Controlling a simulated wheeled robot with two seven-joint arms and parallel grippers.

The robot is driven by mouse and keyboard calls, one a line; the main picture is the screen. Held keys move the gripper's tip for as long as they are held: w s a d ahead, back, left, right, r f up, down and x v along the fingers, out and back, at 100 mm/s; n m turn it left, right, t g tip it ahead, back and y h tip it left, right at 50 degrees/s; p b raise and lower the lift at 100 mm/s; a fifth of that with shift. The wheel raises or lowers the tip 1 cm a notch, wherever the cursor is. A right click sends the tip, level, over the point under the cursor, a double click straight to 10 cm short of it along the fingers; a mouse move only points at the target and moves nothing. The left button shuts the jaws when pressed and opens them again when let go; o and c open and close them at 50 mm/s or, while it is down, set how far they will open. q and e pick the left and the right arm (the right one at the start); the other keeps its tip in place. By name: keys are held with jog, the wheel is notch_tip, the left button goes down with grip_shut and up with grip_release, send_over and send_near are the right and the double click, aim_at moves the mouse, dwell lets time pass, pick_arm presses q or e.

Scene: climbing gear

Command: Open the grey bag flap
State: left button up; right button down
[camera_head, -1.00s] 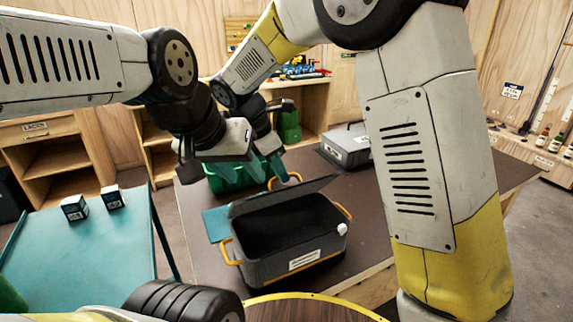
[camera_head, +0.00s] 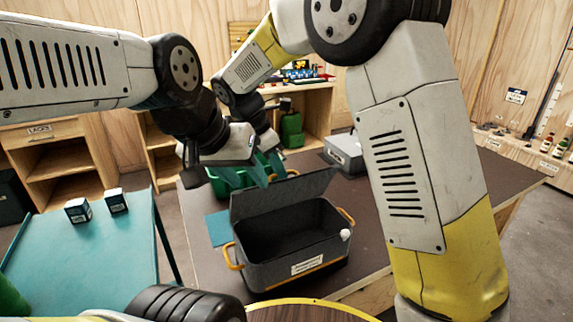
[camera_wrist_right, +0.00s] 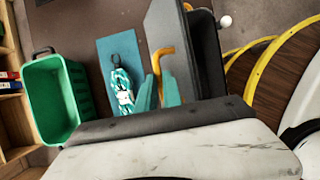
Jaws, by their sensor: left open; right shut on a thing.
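The grey bag (camera_head: 292,262) stands on the dark table with its mouth open toward me and orange handles at its ends. Its flap (camera_head: 290,196) stands raised along the back edge, its inner face toward me. My right gripper (camera_head: 272,172) is behind the flap, shut on the flap's orange pull loop; in the right wrist view the loop (camera_wrist_right: 159,58) runs between the teal fingers (camera_wrist_right: 158,96), beside the dark flap (camera_wrist_right: 168,28). My left gripper (camera_head: 240,172) is open, left of the right one and above the crate; its fingers are partly hidden and overlap the background.
A green crate (camera_wrist_right: 47,100) stands left of the bag. A coiled teal rope (camera_wrist_right: 122,88) lies on a blue mat (camera_head: 218,228) beside the bag. A grey case (camera_head: 344,152) is at the back. A teal table (camera_head: 90,265) at left holds two small boxes.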

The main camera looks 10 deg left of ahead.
jog(key=shift+w+a, duration=0.4)
jog(key=shift+w, duration=0.2)
jog(key=shift+w+a, duration=0.4)
jog(key=shift+w, duration=0.2)
jog(key=shift+w+a, duration=0.1)
jog(key=shift+w+a+f, duration=0.1)
jog(key=shift+w+a, duration=0.25)
jog(key=shift+w, duration=0.2)
jog(key=shift+w+a+f, duration=0.1)
jog(key=shift+w+a, duration=0.25)
jog(key=shift+w, duration=0.2)
jog(key=c, duration=0.8)
grip_release()
